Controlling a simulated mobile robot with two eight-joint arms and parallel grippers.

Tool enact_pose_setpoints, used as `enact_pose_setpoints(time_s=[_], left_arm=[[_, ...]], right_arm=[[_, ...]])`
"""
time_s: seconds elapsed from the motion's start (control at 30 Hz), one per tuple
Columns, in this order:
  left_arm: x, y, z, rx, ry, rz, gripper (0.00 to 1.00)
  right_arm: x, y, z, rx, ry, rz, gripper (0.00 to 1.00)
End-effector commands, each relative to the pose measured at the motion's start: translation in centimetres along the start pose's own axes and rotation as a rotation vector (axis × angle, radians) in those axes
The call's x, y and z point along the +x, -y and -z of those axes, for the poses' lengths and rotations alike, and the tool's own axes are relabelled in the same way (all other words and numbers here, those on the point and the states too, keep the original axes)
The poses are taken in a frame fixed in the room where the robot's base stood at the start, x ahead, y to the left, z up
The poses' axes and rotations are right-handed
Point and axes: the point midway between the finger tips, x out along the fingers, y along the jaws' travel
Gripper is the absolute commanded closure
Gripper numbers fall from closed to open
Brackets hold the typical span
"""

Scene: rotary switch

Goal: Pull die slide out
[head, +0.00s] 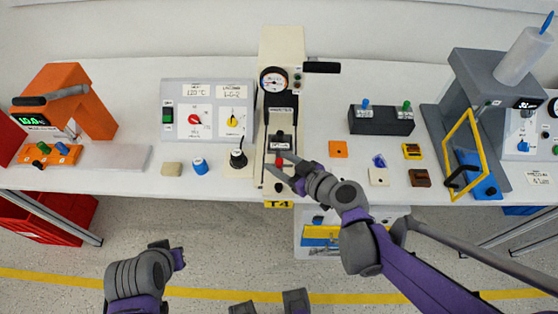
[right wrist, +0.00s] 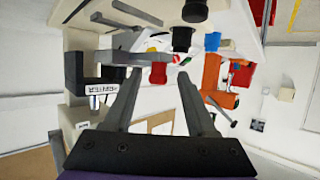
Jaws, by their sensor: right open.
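The cream press (head: 281,50) stands at the middle of the table. Its die slide (head: 280,144) is a dark block with a white label, low in the press, with a red knob (head: 279,161) at its front. My right gripper (head: 283,171) is open at the front of the slide, close to the knob. In the right wrist view the red knob (right wrist: 158,74) shows between the tips of the open right gripper (right wrist: 158,75); I cannot tell whether they touch it. My left gripper (head: 172,255) is low in front of the table, apart from everything; its jaws are unclear.
A switch panel (head: 208,108) and a black-topped knob (head: 238,158) stand left of the press. A black box (head: 381,120) and several small blocks lie to the right. An orange machine (head: 68,95) and a grey machine (head: 490,75) stand at the sides.

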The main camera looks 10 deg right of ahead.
Motion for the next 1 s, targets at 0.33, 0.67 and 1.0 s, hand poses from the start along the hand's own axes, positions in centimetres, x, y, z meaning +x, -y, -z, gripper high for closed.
enact_pose_setpoints(time_s=[0.33,0.67,1.0], left_arm=[[-1.6,0.0,1.2,0.000,-0.008,0.000,1.00],[-2.5,0.0,2.0,0.000,-0.014,0.000,1.00],[-2.6,0.0,2.0,0.000,-0.014,0.000,1.00]], right_arm=[[-6.3,-0.1,0.2,0.002,-0.001,-0.007,0.43],[-10.0,0.0,0.1,0.001,0.000,-0.001,0.43],[-10.3,0.1,0.0,0.000,0.000,0.001,0.43]])
